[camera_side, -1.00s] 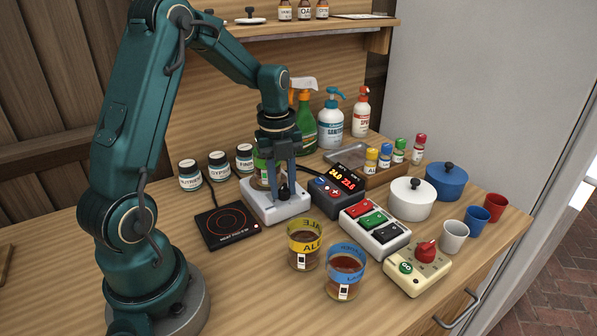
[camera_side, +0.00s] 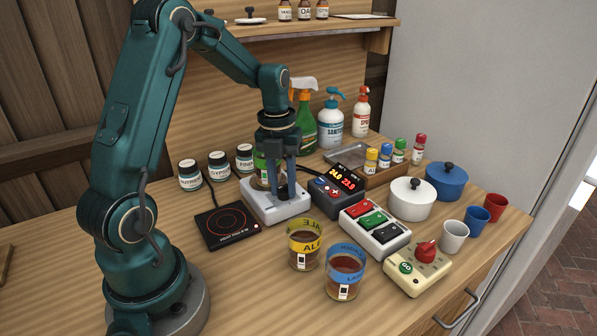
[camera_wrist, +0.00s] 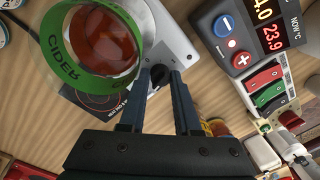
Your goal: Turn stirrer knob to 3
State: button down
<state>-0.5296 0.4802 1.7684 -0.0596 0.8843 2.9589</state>
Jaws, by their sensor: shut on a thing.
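The stirrer (camera_side: 274,211) is a pale grey-white box on the table, left of the temperature controller. Its small dark knob (camera_wrist: 159,74) is between my fingertips in the wrist view. My gripper (camera_side: 281,190) points straight down over the front of the stirrer and is shut on the knob. A glass beaker with a green CIDER band (camera_wrist: 82,43) stands on the stirrer, holding reddish-brown liquid; in the side view it is mostly hidden behind my gripper. The knob's scale marks are too hidden to read.
The temperature controller (camera_side: 337,191) stands close right of the stirrer, the black hotplate (camera_side: 228,226) close left. A yellow-banded beaker (camera_side: 304,246) and a blue-banded beaker (camera_side: 345,274) stand in front. A switch box (camera_side: 375,232) is to the right. The table's front left is clear.

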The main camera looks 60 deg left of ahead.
dwell(0.3)
jog(key=c, duration=0.6)
grip_release()
jog(key=shift+a+r, duration=0.15)
jog(key=shift+r, duration=2.45)
